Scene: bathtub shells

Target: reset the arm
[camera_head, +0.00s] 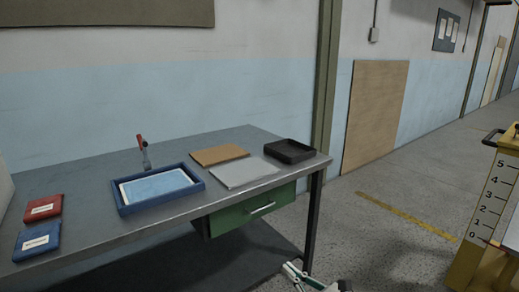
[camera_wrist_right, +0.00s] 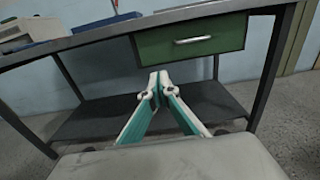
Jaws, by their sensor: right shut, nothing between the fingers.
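My right gripper (camera_head: 292,270) shows at the bottom edge of the head view, low in front of the workbench's right leg. In the right wrist view its two white and green fingers (camera_wrist_right: 158,82) come together at the tips with nothing between them. The fingers point toward the bench's underside, below the green drawer (camera_wrist_right: 190,38). The gripper appears apart from the bench. My left gripper is not in view.
The grey workbench (camera_head: 110,165) carries a blue tray (camera_head: 128,208), a black tray (camera_head: 289,151), a brown board (camera_head: 219,155), a grey sheet (camera_head: 243,172), and red (camera_head: 43,208) and blue (camera_head: 37,241) cases. A yellow numbered stand (camera_head: 490,200) is at right. Floor between is clear.

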